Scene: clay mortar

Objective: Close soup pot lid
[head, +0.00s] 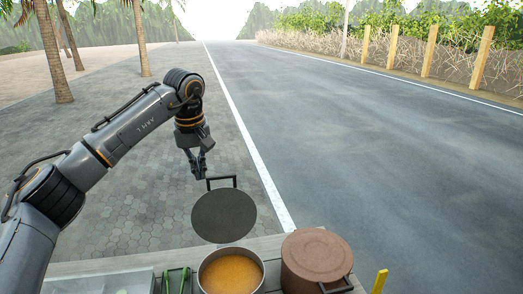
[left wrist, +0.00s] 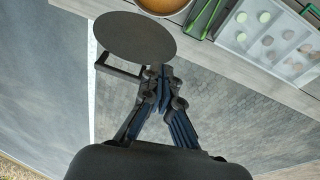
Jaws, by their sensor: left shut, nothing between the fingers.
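The soup pot (head: 231,278) stands at the bottom of the head view, uncovered, with orange soup (head: 230,271) inside. Its dark round lid (head: 223,217) stands open beyond the pot's far rim, with a bar handle (head: 222,179) at its far edge. The lid also shows in the left wrist view (left wrist: 135,38), with the soup at the top edge. My left gripper (head: 199,175) is shut and empty, just left of the handle in the head view. In the left wrist view its fingertips (left wrist: 158,76) are beside the handle's end; I cannot tell whether they touch.
A brown lidded pot (head: 316,258) stands right of the soup pot. Green-handled utensils (head: 175,280) and a clear tray (head: 105,283) lie to the left; the tray's several compartments show in the left wrist view (left wrist: 275,38). Beyond the counter are open paving and road.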

